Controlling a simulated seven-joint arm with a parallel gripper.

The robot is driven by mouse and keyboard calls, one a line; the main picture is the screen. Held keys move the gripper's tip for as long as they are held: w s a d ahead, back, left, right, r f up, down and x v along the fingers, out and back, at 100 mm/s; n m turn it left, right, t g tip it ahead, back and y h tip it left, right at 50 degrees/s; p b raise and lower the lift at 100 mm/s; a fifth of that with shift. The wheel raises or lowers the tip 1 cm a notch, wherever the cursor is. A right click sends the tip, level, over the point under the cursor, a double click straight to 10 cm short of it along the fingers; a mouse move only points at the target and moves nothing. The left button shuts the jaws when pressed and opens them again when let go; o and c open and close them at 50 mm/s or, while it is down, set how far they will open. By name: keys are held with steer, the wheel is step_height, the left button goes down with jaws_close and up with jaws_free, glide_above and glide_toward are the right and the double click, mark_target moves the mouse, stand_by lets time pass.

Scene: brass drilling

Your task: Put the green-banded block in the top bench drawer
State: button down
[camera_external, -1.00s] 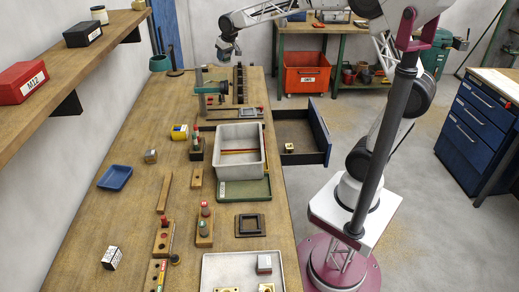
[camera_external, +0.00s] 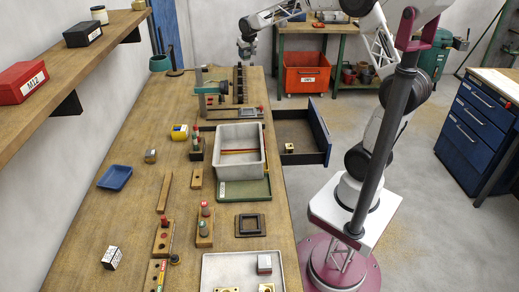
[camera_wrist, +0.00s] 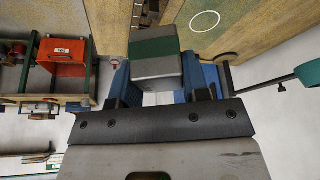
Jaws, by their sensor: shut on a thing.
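A grey block with a green band (camera_wrist: 155,60) is held between the blue fingers of my gripper (camera_wrist: 153,84) in the wrist view. In the external view my gripper (camera_external: 247,46) is above the far end of the workbench, and the block in it is too small to make out. The bench drawer (camera_external: 322,138) stands pulled open on the bench's right side. A small brass-coloured block (camera_external: 289,147) lies inside it, and the rest of its visible floor is bare. My gripper is beyond the drawer and higher than it.
The workbench (camera_external: 140,215) carries a grey bin (camera_external: 223,171), a green vise-like fixture (camera_external: 207,90), a dark rack (camera_external: 239,85), a blue tray (camera_external: 115,178) and several small parts. An orange bin (camera_external: 306,73) stands beyond. Floor right of the drawer is clear.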

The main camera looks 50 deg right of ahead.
steer(key=w+a+f+n+y, duration=0.2)
steer(key=w+a+f+n, duration=0.15)
steer(key=a+f, duration=0.3)
steer(key=s+d+f+n+g+y, duration=0.1)
steer(key=s+d+f+n+y, duration=0.1)
steer(key=s+d+f+n, duration=1)
steer(key=s+a+f+n+g+y, duration=0.1)
steer(key=s+f+n+g, duration=0.2)
steer(key=s+f, duration=1.1)
steer(key=s+n, duration=0.3)
steer(key=s, duration=0.1)
steer(key=shift+y, duration=0.4)
steer(key=shift+s+f, duration=0.1)
steer(key=shift+f, duration=0.05)
glide_toward(284, 141)
steer(key=shift+a+f, duration=0.6)
steer(key=shift+a, duration=0.15)
steer(key=shift+f, duration=0.1)
steer(key=shift+f, duration=1.75)
